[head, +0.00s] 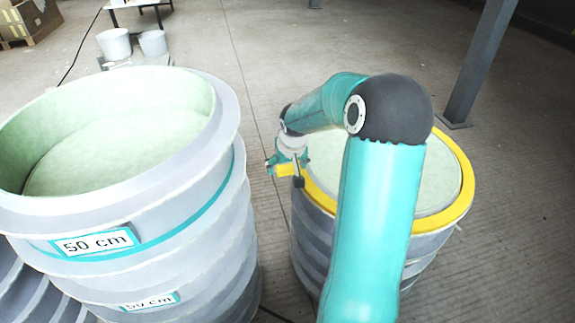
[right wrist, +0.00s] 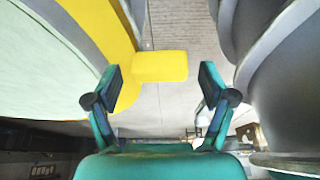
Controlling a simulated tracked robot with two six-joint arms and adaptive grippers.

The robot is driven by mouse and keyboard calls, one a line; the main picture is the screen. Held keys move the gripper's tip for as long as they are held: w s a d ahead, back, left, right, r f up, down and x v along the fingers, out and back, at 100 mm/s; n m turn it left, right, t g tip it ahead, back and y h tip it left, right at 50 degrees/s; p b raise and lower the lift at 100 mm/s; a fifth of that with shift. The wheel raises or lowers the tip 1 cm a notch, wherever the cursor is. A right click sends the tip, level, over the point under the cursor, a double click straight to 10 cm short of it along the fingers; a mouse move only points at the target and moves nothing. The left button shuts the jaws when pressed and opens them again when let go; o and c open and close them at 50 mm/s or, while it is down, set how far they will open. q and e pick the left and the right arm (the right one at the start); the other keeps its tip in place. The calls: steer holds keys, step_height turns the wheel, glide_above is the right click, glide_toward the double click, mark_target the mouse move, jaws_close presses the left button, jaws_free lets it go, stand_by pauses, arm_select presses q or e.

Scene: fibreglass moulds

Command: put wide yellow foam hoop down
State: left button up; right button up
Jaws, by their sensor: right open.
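The wide yellow foam hoop (head: 464,178) lies on the rim of the right grey mould (head: 308,235), around its pale green top. My right arm hides part of it. A yellow tab sticks out from its left side; the tab also shows in the right wrist view (right wrist: 160,66). My right gripper (head: 283,166) is at this tab, on the side facing the left mould. In the right wrist view its fingers (right wrist: 160,84) are spread wide, with the tab ahead between them and a gap on each side. My left gripper is not in view.
A larger grey mould (head: 215,225) with "50 cm" labels stands close on the left, leaving a narrow gap. A dark steel post (head: 478,65) stands behind on the right. White buckets (head: 115,43) and a cardboard box (head: 28,20) are far back. The floor between is mostly clear.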

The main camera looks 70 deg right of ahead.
steer(key=shift+r, duration=0.1)
steer(key=p+v, duration=0.2)
steer(key=v, duration=1)
steer(key=shift+p, duration=0.4)
